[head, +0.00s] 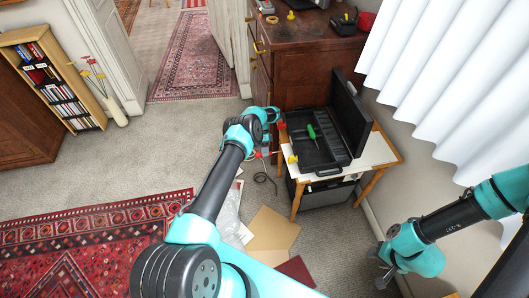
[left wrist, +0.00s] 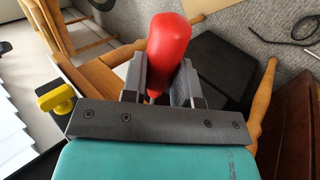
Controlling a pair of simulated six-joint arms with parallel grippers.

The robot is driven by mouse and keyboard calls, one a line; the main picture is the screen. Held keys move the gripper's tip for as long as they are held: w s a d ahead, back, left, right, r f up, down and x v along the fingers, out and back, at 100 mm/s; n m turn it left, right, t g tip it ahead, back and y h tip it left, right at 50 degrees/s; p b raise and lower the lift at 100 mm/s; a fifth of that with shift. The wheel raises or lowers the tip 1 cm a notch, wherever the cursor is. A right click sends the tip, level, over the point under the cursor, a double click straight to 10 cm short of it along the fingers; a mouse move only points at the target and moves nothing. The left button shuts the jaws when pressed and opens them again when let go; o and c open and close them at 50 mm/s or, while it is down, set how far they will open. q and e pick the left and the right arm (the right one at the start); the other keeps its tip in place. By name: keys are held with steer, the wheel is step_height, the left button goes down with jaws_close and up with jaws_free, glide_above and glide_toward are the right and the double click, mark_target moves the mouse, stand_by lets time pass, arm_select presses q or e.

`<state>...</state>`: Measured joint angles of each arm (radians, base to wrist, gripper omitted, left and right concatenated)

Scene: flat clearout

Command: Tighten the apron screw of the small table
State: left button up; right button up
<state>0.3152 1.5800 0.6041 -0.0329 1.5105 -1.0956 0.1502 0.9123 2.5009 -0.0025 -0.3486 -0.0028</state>
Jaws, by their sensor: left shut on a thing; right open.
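The small table (head: 379,152) has a pale top and wooden legs, and stands against the dark chest. In the left wrist view its wooden frame (left wrist: 97,75) shows behind my gripper. My left gripper (left wrist: 158,86) is shut on a red-handled screwdriver (left wrist: 175,45), beside the table's left side. In the head view a small red handle (head: 257,155) with a thin shaft shows there, beneath my left wrist; the fingers are mostly hidden. I cannot make out the apron screw or whether the tip touches it. My right gripper (head: 379,268) is open and empty at lower right.
An open black toolbox (head: 325,165) with a green screwdriver (head: 311,132) covers much of the tabletop. A yellow object (head: 292,159) sits at the table's edge, also seen in the left wrist view (left wrist: 57,100). A cable (head: 266,181) and cardboard (head: 270,232) lie on the floor.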

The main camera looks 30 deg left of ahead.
arm_select(q)
steer(key=shift+w+d, duration=0.35)
steer(key=shift+d, duration=0.1)
stand_by(0.3)
steer(key=shift+r+t+y, duration=0.1)
steer(key=shift+t+y, duration=0.3)
steer(key=shift+t, duration=0.1)
steer(key=shift+s+d+t+y, duration=0.1)
steer(key=shift+t+y, duration=0.4)
steer(key=shift+t, duration=0.1)
steer(key=shift+t+y, duration=0.3)
steer(key=shift+t, duration=0.1)
steer(key=shift+s+d+r+t+y, duration=0.1)
steer(key=shift+s+t+y, duration=0.1)
steer(key=shift+t+y, duration=0.9)
